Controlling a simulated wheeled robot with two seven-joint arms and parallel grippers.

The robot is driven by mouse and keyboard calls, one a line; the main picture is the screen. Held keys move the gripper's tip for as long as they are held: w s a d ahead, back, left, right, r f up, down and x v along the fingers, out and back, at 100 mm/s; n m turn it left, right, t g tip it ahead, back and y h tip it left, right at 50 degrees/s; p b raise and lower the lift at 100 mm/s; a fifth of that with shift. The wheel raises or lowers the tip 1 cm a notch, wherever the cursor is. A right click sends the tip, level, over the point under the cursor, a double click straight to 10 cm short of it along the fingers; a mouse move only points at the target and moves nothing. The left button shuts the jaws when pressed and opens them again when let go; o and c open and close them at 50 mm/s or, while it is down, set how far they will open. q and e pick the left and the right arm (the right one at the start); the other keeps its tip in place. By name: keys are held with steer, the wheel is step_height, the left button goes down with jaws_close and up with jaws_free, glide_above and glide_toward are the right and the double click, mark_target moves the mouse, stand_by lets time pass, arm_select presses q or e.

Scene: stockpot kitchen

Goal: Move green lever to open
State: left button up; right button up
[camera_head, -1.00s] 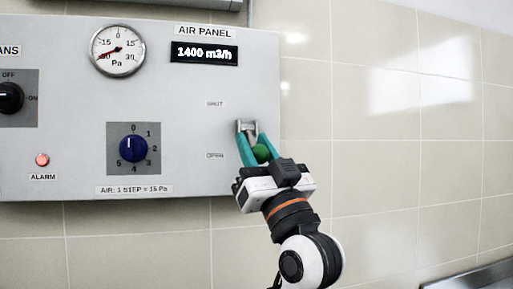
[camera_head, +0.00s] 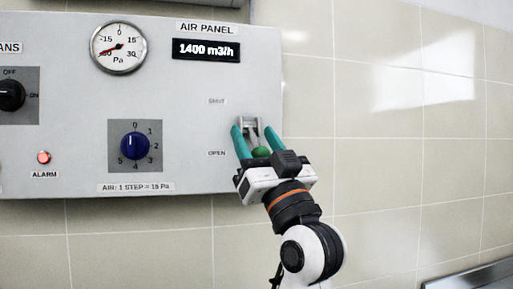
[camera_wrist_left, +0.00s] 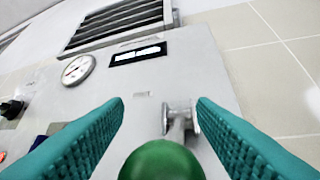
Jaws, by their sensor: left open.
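The green lever is a green ball knob (camera_head: 261,152) on a metal shaft and bracket (camera_head: 249,122) at the right side of the air panel. The knob hangs below the bracket, about level with the OPEN label (camera_head: 217,153) and below the SHUT label (camera_head: 217,101). My left gripper (camera_head: 253,129) is open, with its teal fingers on either side of the lever and apart from it. In the left wrist view the green knob (camera_wrist_left: 162,160) sits large between the spread fingers, and the shaft runs up to the bracket (camera_wrist_left: 181,118). My right gripper is not in view.
The panel also carries a Pa gauge (camera_head: 118,47), a 1400 m3/h display (camera_head: 206,49), a blue step knob (camera_head: 134,146), a black switch (camera_head: 11,95) and a lit red alarm lamp (camera_head: 43,157). Bare tiled wall (camera_head: 400,150) lies to the right.

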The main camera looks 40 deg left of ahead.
mark_target(259, 145)
arm_select(q)
steer(key=r, duration=0.5)
steer(key=d+r, duration=0.1)
steer(key=r, duration=0.2)
steer(key=shift+s+r, duration=0.1)
steer(key=shift+s, duration=0.25)
steer(key=shift+w+a+r, duration=0.1)
steer(key=shift+r, duration=0.4)
